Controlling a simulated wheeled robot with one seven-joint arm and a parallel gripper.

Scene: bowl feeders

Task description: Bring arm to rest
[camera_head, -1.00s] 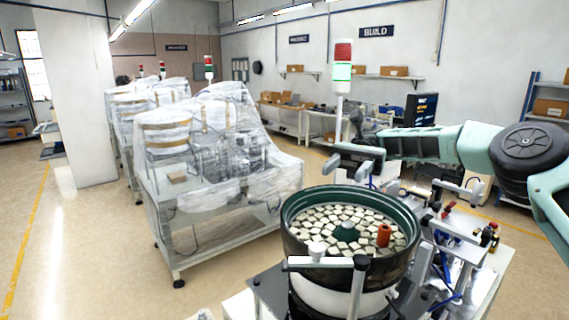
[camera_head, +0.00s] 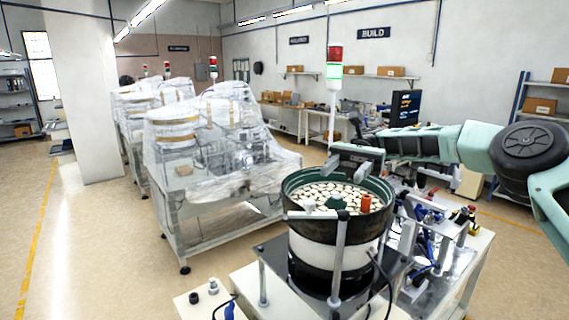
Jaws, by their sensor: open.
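My arm reaches in from the right edge, its pale green links running leftward. My gripper (camera_head: 347,172) is at the arm's left end, above the back rim of the bowl feeder (camera_head: 310,222). Its grey fingers are apart and I see nothing held between them. The bowl feeder is dark green inside and holds many pale square parts (camera_head: 325,190). An orange-red cylinder (camera_head: 366,204) stands upright at the right side of the bowl.
A metal bracket (camera_head: 341,250) rises at the bowl's front. Fixtures and tubing (camera_head: 430,225) crowd the machine table on the right. A signal tower (camera_head: 334,90) stands behind the bowl. Plastic-wrapped machines (camera_head: 215,165) stand at the left. The floor (camera_head: 110,250) at far left is open.

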